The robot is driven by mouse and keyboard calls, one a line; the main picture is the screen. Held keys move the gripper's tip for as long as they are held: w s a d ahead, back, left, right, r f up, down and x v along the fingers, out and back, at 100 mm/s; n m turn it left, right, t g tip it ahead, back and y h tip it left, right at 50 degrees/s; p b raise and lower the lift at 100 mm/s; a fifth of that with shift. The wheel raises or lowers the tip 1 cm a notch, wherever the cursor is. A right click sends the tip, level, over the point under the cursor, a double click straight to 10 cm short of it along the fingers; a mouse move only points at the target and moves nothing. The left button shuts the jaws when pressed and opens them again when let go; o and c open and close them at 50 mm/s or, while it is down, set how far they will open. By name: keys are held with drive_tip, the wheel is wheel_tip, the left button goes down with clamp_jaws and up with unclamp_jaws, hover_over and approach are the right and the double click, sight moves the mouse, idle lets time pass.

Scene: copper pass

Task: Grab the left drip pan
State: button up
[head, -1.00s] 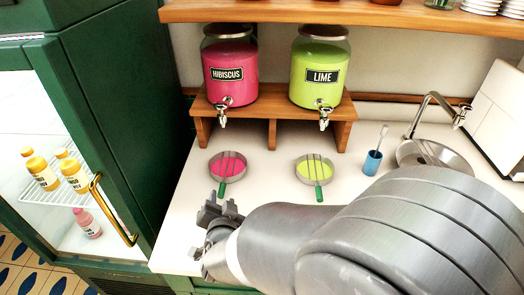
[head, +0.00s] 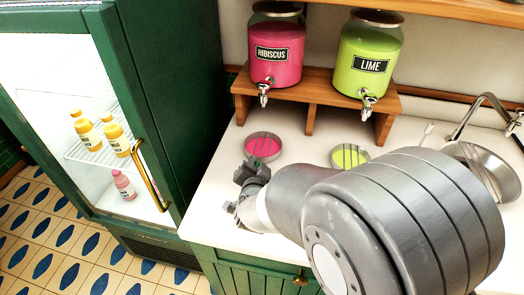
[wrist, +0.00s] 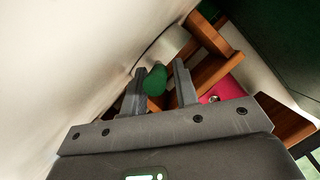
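The left drip pan (head: 263,136) is a round metal pan with pink liquid, on the white counter below the hibiscus dispenser. In the head view its handle is hidden behind my gripper (head: 252,172). In the wrist view the pan's grey side (wrist: 168,45) and green handle (wrist: 155,80) show. My gripper (wrist: 160,85) is open there, with the handle's end in view between its fingers; I cannot tell whether they touch it. The right drip pan (head: 349,156) holds green liquid and is partly hidden by my arm.
The pink hibiscus dispenser (head: 276,48) and green lime dispenser (head: 368,58) stand on a wooden stand (head: 318,90) behind the pans. A green fridge (head: 150,60) stands at left. A sink (head: 485,165) is at right. The counter front-left is clear.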

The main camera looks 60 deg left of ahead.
clamp_jaws()
drive_tip(key=shift+r, duration=0.1)
idle(0.4)
